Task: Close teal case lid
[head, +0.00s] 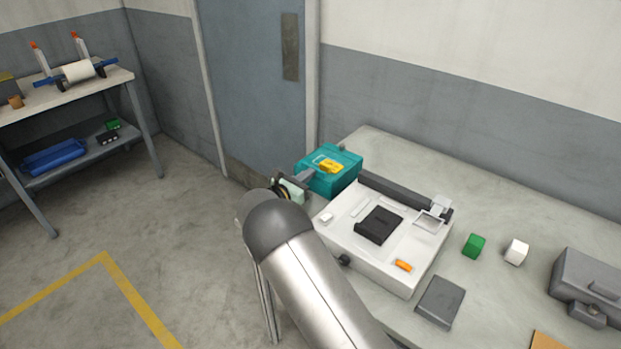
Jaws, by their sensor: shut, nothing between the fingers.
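The teal case (345,179) sits at the far left corner of the table, behind the white machine. A yellow piece (330,166) shows at its top. The case is small in view, and I cannot tell for sure whether its lid is fully down. My gripper (306,176) is at the near left side of the case, shut and empty, with its fingers toward the case. I cannot tell whether the fingertips touch it. My gripper and wrist hide part of the case's near left side.
The white machine (340,245) with a black plate (379,225) stands close to my arm. Green (474,245) and white (516,251) blocks, a dark flat box (440,301) and a grey case (588,283) lie to the right. A door (250,90) is behind.

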